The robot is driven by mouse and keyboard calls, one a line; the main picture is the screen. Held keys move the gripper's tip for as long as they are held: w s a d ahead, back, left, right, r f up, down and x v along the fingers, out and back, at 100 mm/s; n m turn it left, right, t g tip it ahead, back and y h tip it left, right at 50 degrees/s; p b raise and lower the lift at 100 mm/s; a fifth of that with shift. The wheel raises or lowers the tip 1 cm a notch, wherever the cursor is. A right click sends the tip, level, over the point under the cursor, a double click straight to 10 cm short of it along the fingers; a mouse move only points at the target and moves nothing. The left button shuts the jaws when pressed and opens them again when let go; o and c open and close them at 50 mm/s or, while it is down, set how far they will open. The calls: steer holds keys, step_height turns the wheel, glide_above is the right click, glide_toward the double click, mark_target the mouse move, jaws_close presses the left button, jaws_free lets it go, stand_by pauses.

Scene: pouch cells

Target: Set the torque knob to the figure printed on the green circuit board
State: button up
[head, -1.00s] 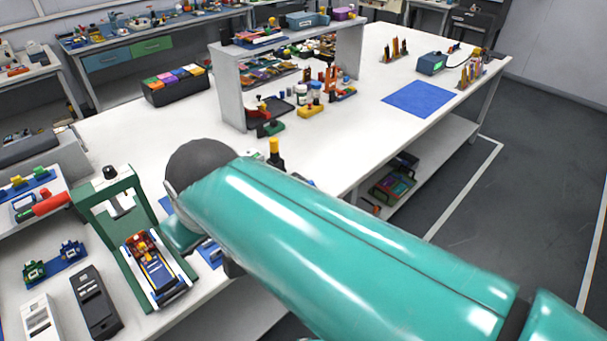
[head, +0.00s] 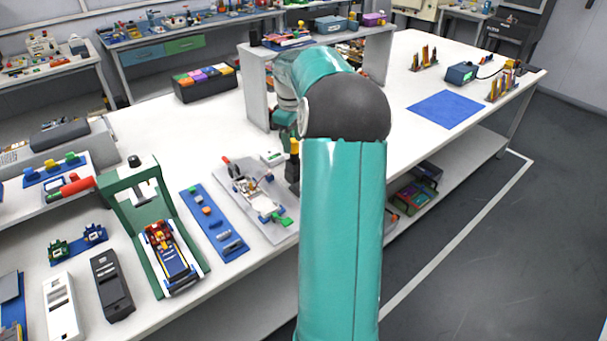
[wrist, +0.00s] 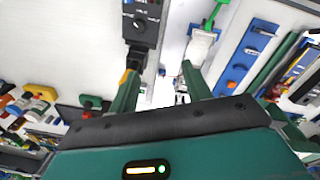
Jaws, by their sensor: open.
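In the wrist view, a dark unit (wrist: 143,30) with pale lettering carries a round black knob (wrist: 139,22) near the top edge; its lettering is too small to read, so I cannot confirm it is the torque knob. My gripper (wrist: 160,70) is open and empty, with two green fingers spread apart. The left finger overlaps the lower end of the dark unit, and the knob lies beyond its tip.
A grey plate with parts (head: 240,190) lies left of my arm, beside a blue strip of small parts (head: 212,222). A green press frame (head: 120,185) stands further left. A white shelf (head: 258,80) stands behind my arm. Free table lies around the blue mat (head: 447,109).

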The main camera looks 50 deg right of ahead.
steer(key=s+d+f, duration=0.2)
steer(key=d+f, duration=0.1)
steer(key=d, duration=0.3)
steer(key=shift+y, duration=0.3)
steer(key=f, duration=1.3)
steer(key=shift+s+a+f, duration=0.15)
steer(key=shift+a+f, duration=0.1)
steer(key=shift+f, duration=0.1)
steer(key=c, duration=1)
